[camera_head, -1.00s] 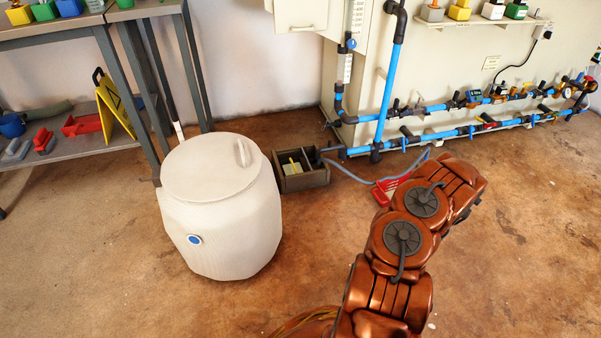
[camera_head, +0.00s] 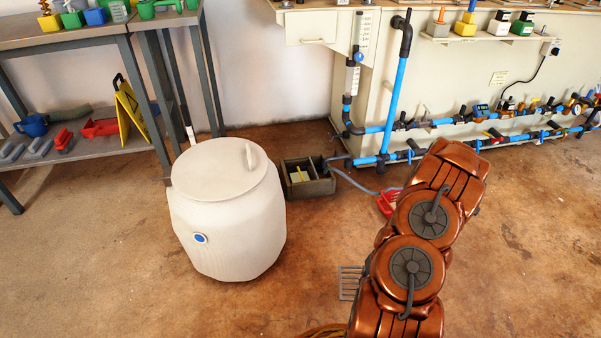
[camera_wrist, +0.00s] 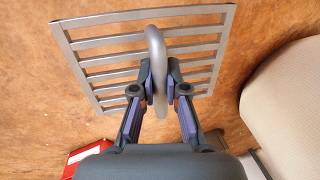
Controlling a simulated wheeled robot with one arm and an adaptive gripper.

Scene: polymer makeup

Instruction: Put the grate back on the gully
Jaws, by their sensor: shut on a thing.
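The grate (camera_wrist: 84,62) is a grey metal frame with several parallel bars and an arched handle. My gripper (camera_wrist: 160,78) is shut on that handle, one finger on each side, in the wrist view. In the head view part of the grate (camera_head: 349,283) shows left of my arm, over the bare floor; the rest of it and my gripper are hidden behind the arm. The gully (camera_head: 318,188) seems to be the open dark grey box on the floor by the wall pipes. It has a divider and a small yellow item inside. The grate is well apart from it.
A white lidded barrel (camera_head: 228,225) stands left of the grate and in front of the gully. A red object (camera_head: 388,203) lies on the floor right of the gully. Blue pipes (camera_head: 392,105) run along the wall. A grey shelf (camera_head: 85,150) stands at the left.

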